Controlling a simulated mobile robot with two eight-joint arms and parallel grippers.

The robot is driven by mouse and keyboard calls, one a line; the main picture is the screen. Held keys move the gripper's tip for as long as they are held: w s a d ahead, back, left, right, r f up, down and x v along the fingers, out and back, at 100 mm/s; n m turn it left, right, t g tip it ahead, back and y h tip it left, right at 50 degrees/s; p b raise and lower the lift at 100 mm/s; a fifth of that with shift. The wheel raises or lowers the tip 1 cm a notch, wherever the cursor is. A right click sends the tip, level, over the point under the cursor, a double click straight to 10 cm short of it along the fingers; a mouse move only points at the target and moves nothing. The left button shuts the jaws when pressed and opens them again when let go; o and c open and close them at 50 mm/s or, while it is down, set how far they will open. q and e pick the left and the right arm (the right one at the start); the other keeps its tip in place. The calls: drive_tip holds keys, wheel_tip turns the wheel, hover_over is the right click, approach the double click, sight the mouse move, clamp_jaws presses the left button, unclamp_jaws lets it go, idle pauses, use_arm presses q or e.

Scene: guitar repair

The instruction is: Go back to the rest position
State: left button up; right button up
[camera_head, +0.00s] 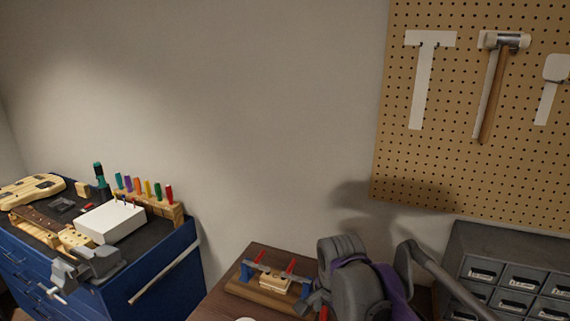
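Neither of my grippers can be clearly made out in the head view. A grey rounded mechanism (352,284) with a purple part and a grey tube-like arm (440,272) fills the lower middle. I cannot tell whether it belongs to my own body. It hides part of the workbench behind it.
A dark brown workbench (222,297) holds a wooden jig (262,299) with blue and red parts. A blue cabinet (150,270) at left carries a white box (111,222), a grey vise (88,265) and a tool rack (168,208). A pegboard (450,170) and grey drawers (515,275) are at right.

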drive_tip(key=s+d+f+n+t, duration=0.1)
drive_tip(key=s+d+f+n, duration=0.1)
drive_tip(key=s+f+n, duration=0.2)
drive_tip(key=s+d+f+n+t, duration=0.1)
drive_tip(key=s+d+f+n, duration=0.2)
drive_tip(key=s, duration=0.6)
drive_tip(key=s+d+f+n+t, duration=0.1)
drive_tip(key=s+d+f+n, duration=0.2)
drive_tip(key=s, duration=0.4)
drive_tip(key=shift+s+f+n, duration=0.3)
drive_tip(key=shift+f+n, duration=0.6)
drive_tip(key=shift+n, duration=0.2)
